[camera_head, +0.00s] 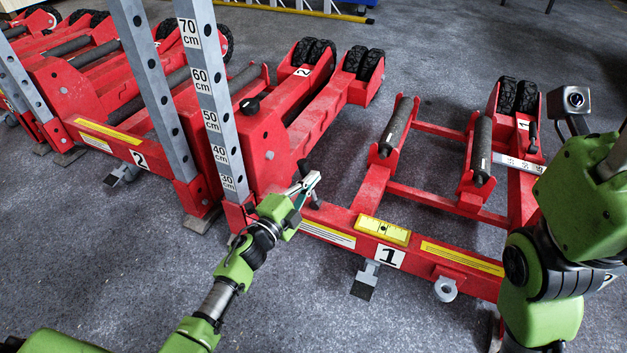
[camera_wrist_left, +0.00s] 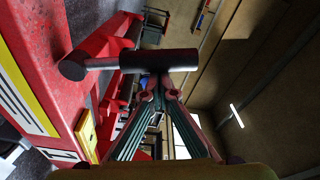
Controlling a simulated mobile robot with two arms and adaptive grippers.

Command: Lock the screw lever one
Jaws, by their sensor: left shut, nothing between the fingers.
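The red trolley jack marked 1 (camera_head: 345,216) stands on the floor. Its screw lever, a dark T-shaped handle (camera_head: 307,168), sits on the front beam near the left post, partly hidden by my left gripper (camera_head: 316,178). In the left wrist view the lever (camera_wrist_left: 178,60) shows as a dark bar across the picture, joined by a short rod to a round end on the red frame. My left gripper (camera_wrist_left: 160,82) is shut and empty, its tips at the bar's middle. I cannot tell whether they touch it. My right gripper is out of sight; only its arm shows at the right.
A grey post with a height scale (camera_head: 212,95) rises just left of the lever. A yellow level (camera_head: 383,230) lies on the beam to its right. Jack 2 (camera_head: 160,165) stands to the left. The floor in front (camera_head: 310,300) is clear.

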